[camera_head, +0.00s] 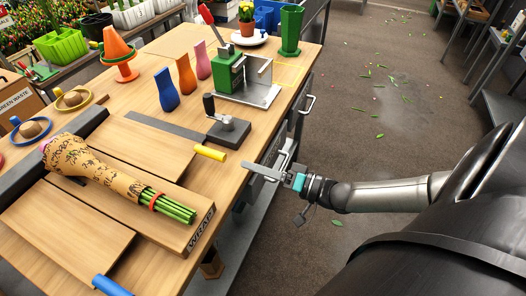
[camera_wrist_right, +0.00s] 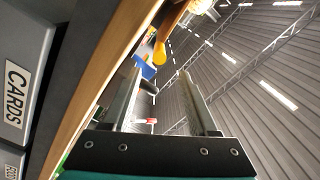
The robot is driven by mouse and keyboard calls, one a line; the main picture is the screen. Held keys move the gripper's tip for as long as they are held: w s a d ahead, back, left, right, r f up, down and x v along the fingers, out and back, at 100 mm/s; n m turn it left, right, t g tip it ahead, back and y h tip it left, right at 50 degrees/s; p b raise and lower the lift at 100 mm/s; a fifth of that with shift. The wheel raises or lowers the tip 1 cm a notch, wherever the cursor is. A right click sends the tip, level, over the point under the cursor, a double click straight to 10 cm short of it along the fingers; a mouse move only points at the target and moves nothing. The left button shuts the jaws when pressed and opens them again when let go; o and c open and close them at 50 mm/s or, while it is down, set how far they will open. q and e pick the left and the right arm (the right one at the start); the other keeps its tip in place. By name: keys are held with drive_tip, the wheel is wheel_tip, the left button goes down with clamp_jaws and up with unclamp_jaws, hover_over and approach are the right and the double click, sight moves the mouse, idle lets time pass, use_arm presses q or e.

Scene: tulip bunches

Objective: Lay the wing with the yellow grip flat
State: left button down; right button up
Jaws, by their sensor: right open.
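The wing with the yellow grip is a wooden board (camera_head: 140,148) on the far side of the wrapping station; I cannot tell how much it is tilted. Its yellow grip (camera_head: 210,153) sticks out at its right end, near the table edge. A yellow shape that looks like this grip (camera_wrist_right: 160,53) shows beyond the fingers in the wrist view. My right gripper (camera_head: 262,172) is open and empty, just off the table's right edge, to the right of the grip and apart from it. My left gripper is not in view.
A paper-wrapped bunch (camera_head: 110,180) lies on the middle board marked WRAP (camera_head: 185,222). The near wing (camera_head: 65,228) has a blue grip (camera_head: 112,286). A dark block with a lever (camera_head: 228,130) stands close behind the yellow grip. Drawers with handles line the table side.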

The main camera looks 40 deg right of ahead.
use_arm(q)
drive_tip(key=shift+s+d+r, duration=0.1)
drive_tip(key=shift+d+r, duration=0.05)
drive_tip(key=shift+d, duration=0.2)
use_arm(e)
drive_tip(key=shift+v, duration=0.95)
